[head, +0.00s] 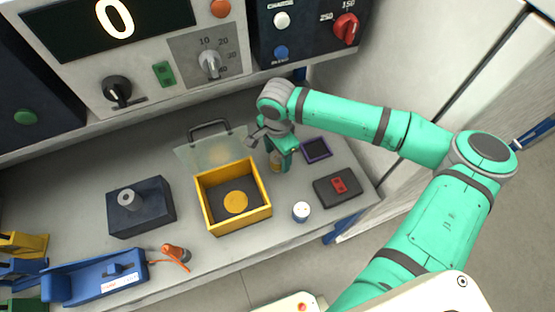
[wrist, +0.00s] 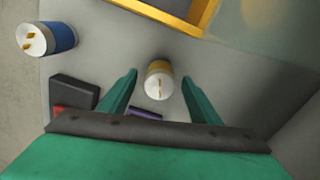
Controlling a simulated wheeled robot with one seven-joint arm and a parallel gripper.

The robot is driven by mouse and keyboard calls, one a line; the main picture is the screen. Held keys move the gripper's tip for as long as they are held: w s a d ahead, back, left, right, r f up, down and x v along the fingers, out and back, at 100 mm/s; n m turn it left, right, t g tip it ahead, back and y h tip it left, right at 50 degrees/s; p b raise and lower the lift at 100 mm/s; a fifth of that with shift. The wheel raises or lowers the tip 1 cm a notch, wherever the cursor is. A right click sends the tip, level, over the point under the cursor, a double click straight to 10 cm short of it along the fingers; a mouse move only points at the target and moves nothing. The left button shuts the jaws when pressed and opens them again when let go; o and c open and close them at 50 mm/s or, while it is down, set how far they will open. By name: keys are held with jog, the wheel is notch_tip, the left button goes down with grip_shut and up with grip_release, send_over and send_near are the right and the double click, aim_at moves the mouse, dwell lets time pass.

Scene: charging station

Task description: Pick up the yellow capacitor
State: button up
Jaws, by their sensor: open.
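The yellow capacitor (wrist: 159,82) shows in the wrist view as a short cylinder with a yellow side and a pale top with gold terminals. It stands on the bench between the two spread fingers of my gripper (wrist: 160,85), apart from both. In the head view the yellow capacitor (head: 276,164) is partly hidden behind my green gripper (head: 282,165), just right of the yellow-rimmed box. My gripper is open and empty, pointing down at the bench.
The yellow-rimmed box (head: 267,212) with a raised clear lid (head: 205,155) stands close on the left. A blue-and-white capacitor (head: 301,212), a dark block with a red switch (head: 324,196) and a small purple-edged tray (head: 327,152) lie to the right. The instrument panel (head: 85,60) rises behind.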

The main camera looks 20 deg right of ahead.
jog(key=shift+f, duration=0.45)
jog(key=c, duration=1.2)
jog(key=shift+r, duration=0.15)
jog(key=shift+w+r, duration=0.1)
jog(key=shift+r, duration=0.15)
notch_tip(320, 180, up, 2)
jog(key=s+r, duration=0.3)
jog(key=s, duration=0.1)
jog(key=s+r, duration=0.3)
jog(key=s, duration=0.2)
jog(key=s+r, duration=0.4)
jog(key=s, duration=0.1)
jog(key=shift+s+d+r, duration=0.1)
jog(key=shift+d, duration=0.15)
